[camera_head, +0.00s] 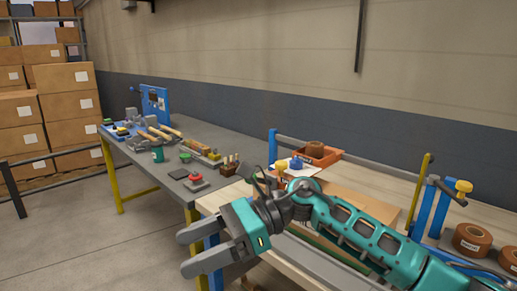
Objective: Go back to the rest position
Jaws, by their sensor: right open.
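My right gripper (184,253) is at the lower middle of the head view, on the teal arm that comes in from the right. Its two grey fingers are apart with nothing between them, pointing left. It is in front of the left end of the light wooden bench (212,203), and it covers part of that bench's edge and leg. My left gripper is not in view.
A grey table (209,136) with tools and a red button (196,181) stands behind. On the wooden bench are an orange bin (323,158), brown tape rolls (472,238) and blue posts (421,212). Stacked cartons (68,103) stand left. The floor (85,245) at lower left is clear.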

